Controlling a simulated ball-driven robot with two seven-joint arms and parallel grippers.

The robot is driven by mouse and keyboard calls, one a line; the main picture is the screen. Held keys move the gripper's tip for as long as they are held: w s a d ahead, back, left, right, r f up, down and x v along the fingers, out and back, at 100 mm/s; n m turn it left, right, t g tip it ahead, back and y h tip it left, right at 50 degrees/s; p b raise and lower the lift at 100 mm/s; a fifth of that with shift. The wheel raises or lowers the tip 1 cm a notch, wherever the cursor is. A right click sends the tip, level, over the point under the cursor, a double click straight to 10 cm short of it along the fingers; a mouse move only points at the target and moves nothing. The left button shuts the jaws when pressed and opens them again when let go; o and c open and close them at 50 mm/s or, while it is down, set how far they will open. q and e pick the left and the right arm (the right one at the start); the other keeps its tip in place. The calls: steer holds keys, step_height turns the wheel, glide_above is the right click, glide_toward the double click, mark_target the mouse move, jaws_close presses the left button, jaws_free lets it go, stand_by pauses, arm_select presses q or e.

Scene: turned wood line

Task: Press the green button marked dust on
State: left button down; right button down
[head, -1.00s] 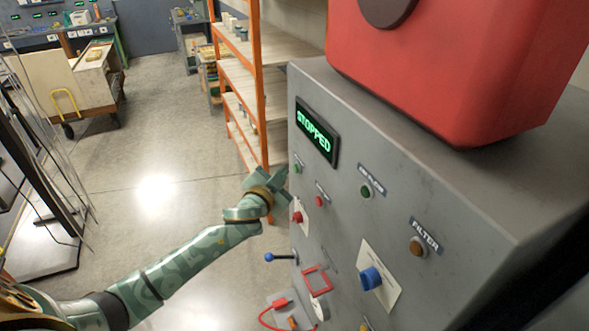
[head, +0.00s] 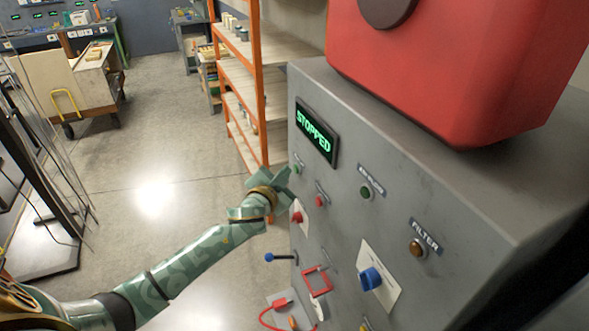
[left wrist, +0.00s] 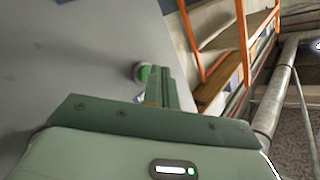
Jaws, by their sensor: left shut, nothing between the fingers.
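A grey control panel (head: 335,230) fills the right side of the head view. A small green button (head: 297,169) sits at its left edge, below the display; its label is too small to read. The green button beside my fingers in the left wrist view (left wrist: 143,72) appears to be the same one. A darker green button (head: 365,192) sits further right under a blurred label. My left gripper (head: 283,175) is shut and empty, its tips close to the left green button. I cannot tell whether they touch it. My right gripper is not in view.
The display (head: 316,133) reads STOPPED. Red buttons (head: 320,201), a blue knob (head: 371,278), a lever (head: 281,257) and an amber light marked FILTER (head: 417,247) are on the panel. An orange shelf rack (head: 262,90) stands behind. Open floor lies left.

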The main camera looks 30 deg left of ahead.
arm_select(q)
steer(key=shift+w+d, duration=0.25)
steer(key=shift+w, duration=0.05)
stand_by(0.9)
steer(key=shift+s, duration=0.1)
steer(key=shift+s+a+p, duration=0.3)
steer(key=shift+s+a, duration=0.15)
steer(key=shift+s, duration=0.05)
steer(key=s+a+p, duration=0.1)
steer(key=s+a, duration=0.2)
steer(key=shift+s+a, duration=0.15)
steer(key=shift+s, duration=0.25)
stand_by(0.9)
